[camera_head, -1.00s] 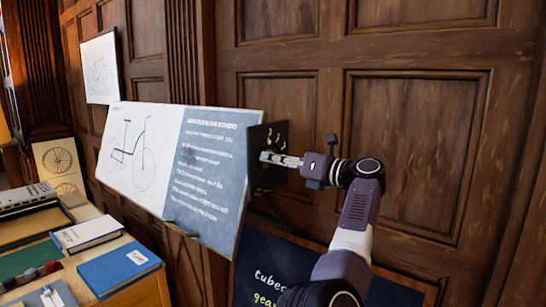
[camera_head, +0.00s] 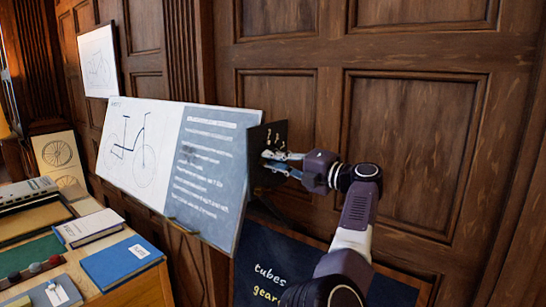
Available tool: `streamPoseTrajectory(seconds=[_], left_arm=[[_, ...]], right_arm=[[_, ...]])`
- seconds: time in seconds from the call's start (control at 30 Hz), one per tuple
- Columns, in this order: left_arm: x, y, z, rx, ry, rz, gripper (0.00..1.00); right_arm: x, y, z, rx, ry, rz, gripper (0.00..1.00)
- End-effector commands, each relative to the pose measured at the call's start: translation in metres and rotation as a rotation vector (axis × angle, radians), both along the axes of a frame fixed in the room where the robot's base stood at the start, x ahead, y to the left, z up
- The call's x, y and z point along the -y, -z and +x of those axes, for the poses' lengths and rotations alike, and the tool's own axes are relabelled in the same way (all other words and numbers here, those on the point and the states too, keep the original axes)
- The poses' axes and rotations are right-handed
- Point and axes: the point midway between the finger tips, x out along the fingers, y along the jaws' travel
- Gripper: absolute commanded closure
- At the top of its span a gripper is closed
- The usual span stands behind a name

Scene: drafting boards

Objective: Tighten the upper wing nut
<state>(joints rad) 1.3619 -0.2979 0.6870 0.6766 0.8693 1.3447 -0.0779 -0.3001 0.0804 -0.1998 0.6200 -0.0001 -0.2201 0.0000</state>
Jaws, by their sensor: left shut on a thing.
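A dark bracket plate (camera_head: 256,134) stands at the right edge of the tilted drafting board (camera_head: 215,150). My left gripper (camera_head: 266,160) reaches in from the right, its fingertips at the plate's face. It is shut on the upper wing nut, which is small and mostly hidden between the fingertips. Small pale marks show on the plate above the fingers, too small to make out. The lower wing nut cannot be made out. My right gripper is not in view.
A dark chalkboard (camera_head: 265,265) with lettering stands below the arm. A desk at the lower left holds a blue book (camera_head: 120,262), a white-topped book (camera_head: 88,228) and other items. Wood panelling (camera_head: 420,140) lies close behind the arm.

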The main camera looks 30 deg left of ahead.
Motion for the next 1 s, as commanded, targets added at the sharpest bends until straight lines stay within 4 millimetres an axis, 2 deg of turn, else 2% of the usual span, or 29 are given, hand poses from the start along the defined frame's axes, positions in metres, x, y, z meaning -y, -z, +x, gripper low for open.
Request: streamPoseTrajectory(seconds=[0.4, 0.97, 1.0], left_arm=[[-0.0005, -0.0009, 0.0001, -0.199, 0.000, 0.019, 1.00], [-0.0005, 0.0000, 0.0001, -0.231, 0.000, 0.021, 1.00], [-0.0005, 0.0000, 0.0001, -0.230, 0.000, 0.021, 0.86]], right_arm=[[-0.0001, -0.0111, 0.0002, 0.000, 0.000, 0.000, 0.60], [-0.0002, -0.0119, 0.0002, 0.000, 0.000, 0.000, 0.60], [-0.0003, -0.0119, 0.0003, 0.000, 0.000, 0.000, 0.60]])
